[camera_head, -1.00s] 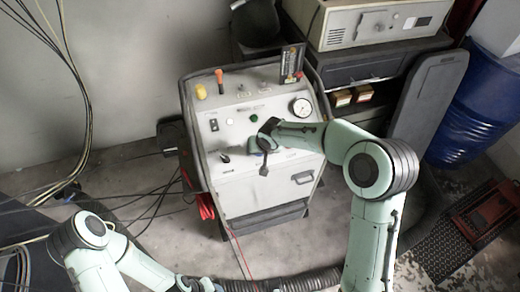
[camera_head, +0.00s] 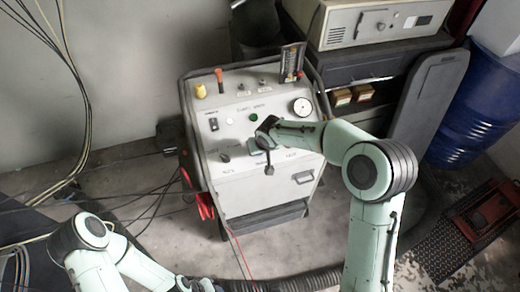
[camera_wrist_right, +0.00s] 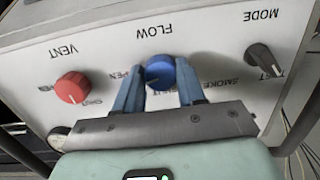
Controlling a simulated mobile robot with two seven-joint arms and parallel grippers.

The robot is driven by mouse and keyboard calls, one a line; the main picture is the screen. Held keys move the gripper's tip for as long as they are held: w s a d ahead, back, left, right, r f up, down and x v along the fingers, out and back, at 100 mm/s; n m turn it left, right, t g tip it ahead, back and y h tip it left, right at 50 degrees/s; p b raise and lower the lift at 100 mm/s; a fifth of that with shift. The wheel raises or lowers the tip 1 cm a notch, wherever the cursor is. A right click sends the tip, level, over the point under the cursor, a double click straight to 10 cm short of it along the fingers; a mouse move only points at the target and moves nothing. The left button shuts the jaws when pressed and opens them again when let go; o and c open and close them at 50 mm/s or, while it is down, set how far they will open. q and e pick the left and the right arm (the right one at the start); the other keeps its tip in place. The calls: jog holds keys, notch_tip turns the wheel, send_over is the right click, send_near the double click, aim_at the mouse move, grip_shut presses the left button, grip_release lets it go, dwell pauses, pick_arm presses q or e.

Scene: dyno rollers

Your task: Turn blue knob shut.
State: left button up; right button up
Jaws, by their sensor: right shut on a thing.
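The blue knob (camera_wrist_right: 160,73) sits under the FLOW label on the light panel in the right wrist view, which shows the panel upside down. My right gripper (camera_wrist_right: 161,77) is shut on it, with one blue finger on each side. I cannot make out a pointer mark on the knob. In the head view my right gripper (camera_head: 264,142) is at the lower front of the machine's panel (camera_head: 235,110), and it hides the blue knob. My left gripper (camera_head: 195,285) is low at the bottom edge, away from the machine, and its jaws are not clear.
A red VENT knob (camera_wrist_right: 72,87) and a dark MODE knob (camera_wrist_right: 264,61) flank the blue knob. A round gauge (camera_head: 301,106) and a yellow cap (camera_head: 200,91) stand farther up the panel. Black cables (camera_head: 150,195) lie on the floor to the left.

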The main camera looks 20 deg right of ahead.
jog(key=n, duration=0.4)
jog(key=shift+n+h+b, duration=0.3)
jog(key=shift+b, duration=0.05)
jog(key=n, duration=0.3)
jog(key=shift+n, duration=0.3)
jog(key=n, duration=0.3)
jog(key=shift+a+h, duration=0.1)
jog(key=shift+h, duration=0.2)
jog(key=shift+w+n+t, duration=0.1)
jog(key=shift+n+t, duration=0.2)
jog(key=shift+n, duration=1.7)
jog(key=o, duration=1.1)
jog(key=shift+c, duration=0.2)
jog(key=v, duration=1.3)
jog(key=shift+r, duration=0.2)
jog(key=shift+a, duration=0.1)
